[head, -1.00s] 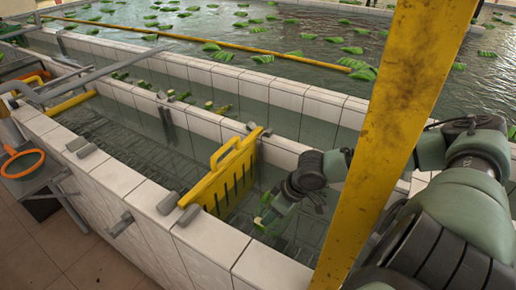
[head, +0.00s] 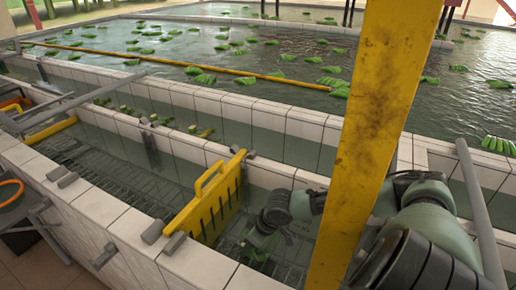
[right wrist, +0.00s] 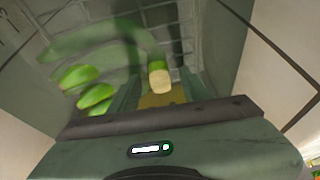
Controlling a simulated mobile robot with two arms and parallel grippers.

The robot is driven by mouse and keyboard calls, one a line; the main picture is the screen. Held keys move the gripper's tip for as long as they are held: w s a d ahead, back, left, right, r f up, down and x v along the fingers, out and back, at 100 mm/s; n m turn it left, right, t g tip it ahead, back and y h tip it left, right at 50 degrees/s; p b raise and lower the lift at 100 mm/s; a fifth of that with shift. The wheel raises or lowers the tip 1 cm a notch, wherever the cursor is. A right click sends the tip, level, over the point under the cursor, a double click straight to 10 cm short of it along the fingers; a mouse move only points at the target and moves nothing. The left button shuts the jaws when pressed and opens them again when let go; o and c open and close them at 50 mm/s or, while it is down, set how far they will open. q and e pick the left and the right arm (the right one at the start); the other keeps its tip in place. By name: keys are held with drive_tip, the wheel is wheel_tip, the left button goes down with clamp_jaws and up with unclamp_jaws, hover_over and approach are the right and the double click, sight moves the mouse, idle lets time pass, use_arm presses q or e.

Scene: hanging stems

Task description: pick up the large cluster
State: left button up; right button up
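In the right wrist view a green banana cluster (right wrist: 95,97) lies ahead of my right gripper (right wrist: 160,88), with several fruits to the left and a pale cut stem end near the middle. A long blurred green shape (right wrist: 95,40) arches above it. The gripper's two fingers appear apart, one on each side of the stem end; whether they touch it I cannot tell. In the head view my right arm reaches down into the near trough, and its gripper (head: 260,246) is low there, its fingertips hardly visible. My left gripper is not in view.
A yellow slotted gate (head: 212,200) stands across the trough, left of my right arm. A yellow post (head: 365,130) hides part of the arm. White tiled walls (head: 140,235) border the trough. Several green clusters float in the large pool behind (head: 290,60).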

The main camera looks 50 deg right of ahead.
clamp_jaws()
idle(1.1)
